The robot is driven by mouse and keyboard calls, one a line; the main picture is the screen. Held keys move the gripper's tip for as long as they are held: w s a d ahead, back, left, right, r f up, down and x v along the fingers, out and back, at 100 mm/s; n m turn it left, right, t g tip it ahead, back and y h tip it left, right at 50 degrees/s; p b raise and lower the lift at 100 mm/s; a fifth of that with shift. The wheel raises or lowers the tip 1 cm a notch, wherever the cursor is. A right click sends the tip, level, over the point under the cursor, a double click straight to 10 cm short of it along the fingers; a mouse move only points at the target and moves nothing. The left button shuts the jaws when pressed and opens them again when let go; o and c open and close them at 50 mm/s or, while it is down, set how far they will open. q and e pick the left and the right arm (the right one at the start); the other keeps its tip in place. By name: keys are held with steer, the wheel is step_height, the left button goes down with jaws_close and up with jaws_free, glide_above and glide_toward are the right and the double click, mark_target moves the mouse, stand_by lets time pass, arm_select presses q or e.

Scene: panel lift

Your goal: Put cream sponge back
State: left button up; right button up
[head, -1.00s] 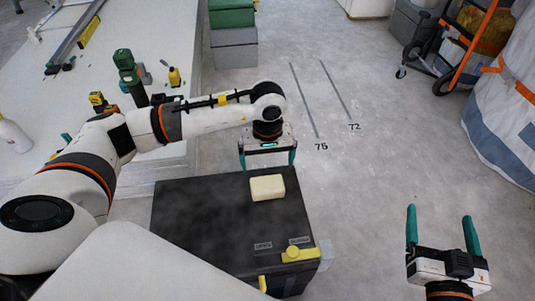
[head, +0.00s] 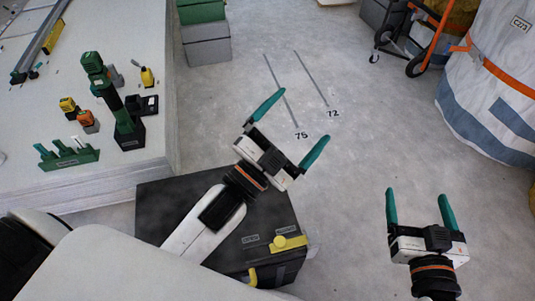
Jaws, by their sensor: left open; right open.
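The cream sponge is not visible in the head view now; a second ago it lay on top of the dark box (head: 165,215). My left forearm and wrist now cover that part of the lid, so I cannot tell whether it is still there. My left gripper (head: 305,114) is open and empty, reaching out past the far edge of the box over the floor. My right gripper (head: 416,193) is open and empty over bare floor at the right, apart from the box.
A yellow latch (head: 288,243) sits on the box's front right. The white workbench (head: 110,30) at the left holds a green tool (head: 91,63) and a green rack (head: 68,158). Green and grey crates (head: 205,45), an orange cart (head: 428,45) and a large bag (head: 480,110) stand behind. The middle floor is clear.

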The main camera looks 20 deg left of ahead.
arm_select(q)
steer(key=s+a+f+n+g+y, duration=0.2)
steer(key=a+f+n+g+y, duration=0.1)
steer(key=f+n, duration=0.5)
steer(key=shift+s+a+f+n+g+y, duration=0.15)
steer(key=shift+a+f+n+g+y, duration=0.2)
steer(key=shift+a+n+y, duration=0.65)
